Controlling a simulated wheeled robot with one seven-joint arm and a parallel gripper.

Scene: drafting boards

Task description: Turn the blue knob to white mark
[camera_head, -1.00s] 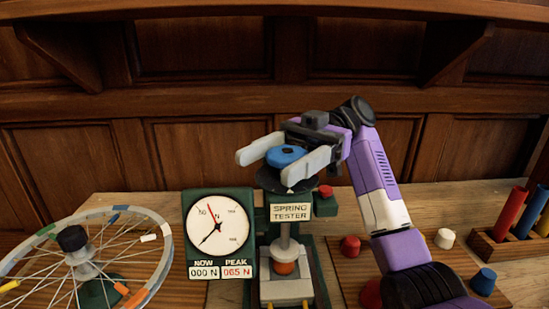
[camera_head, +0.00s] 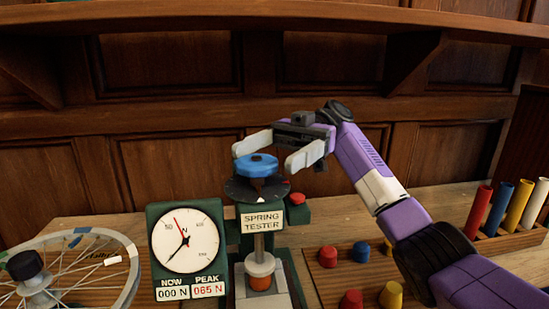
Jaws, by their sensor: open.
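The blue knob (camera_head: 257,166) sits on top of the green spring tester, above a dark round dial plate (camera_head: 238,190). A white triangular mark (camera_head: 260,198) shows at the front edge of this plate. My gripper (camera_head: 270,160) is open, with one pale finger to the left of the knob and slightly behind it, the other to its right. Gaps show between the fingers and the knob, and I see no contact. The knob's own pointer is too small to make out clearly.
A force gauge (camera_head: 186,241) reads NOW 000 N, PEAK 065 N. A red button (camera_head: 297,198) is right of the dial plate. Coloured pegs (camera_head: 328,257) and a rack of tubes (camera_head: 520,205) are at right.

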